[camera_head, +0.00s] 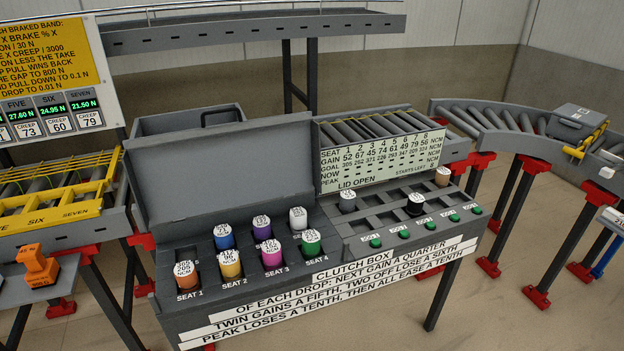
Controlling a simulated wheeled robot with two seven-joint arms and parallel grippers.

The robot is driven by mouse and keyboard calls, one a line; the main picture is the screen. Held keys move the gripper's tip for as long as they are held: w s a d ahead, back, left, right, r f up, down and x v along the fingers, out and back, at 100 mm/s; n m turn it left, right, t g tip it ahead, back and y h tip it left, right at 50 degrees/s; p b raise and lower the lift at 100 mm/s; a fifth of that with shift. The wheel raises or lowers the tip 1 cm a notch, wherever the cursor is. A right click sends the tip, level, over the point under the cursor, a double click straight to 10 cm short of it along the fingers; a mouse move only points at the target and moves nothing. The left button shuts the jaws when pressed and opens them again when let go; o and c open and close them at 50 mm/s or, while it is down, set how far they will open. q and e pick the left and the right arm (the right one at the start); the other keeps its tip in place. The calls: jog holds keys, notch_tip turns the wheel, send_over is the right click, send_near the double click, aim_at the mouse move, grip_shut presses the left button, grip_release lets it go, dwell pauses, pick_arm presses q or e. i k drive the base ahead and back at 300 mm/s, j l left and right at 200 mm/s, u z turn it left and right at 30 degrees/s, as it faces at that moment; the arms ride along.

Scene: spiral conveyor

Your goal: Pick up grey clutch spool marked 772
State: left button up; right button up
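A grey spool (347,202) with a white top label stands in the slotted right section of the clutch box (300,285). A pale white-grey spool (298,220) stands in the left section, in the back row at its right end. Both labels are too small to read surely, so I cannot tell which bears 772. The box's grey lid (225,165) stands raised behind the left section, and a sign reads LID OPEN. Neither of my grippers is in view.
Black (415,206) and tan (442,177) spools stand at right.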

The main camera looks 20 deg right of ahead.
aim_at(346, 205)
jog(key=z, duration=1.65)
jog(key=i+l, duration=0.4)
jog(key=i, duration=0.25)
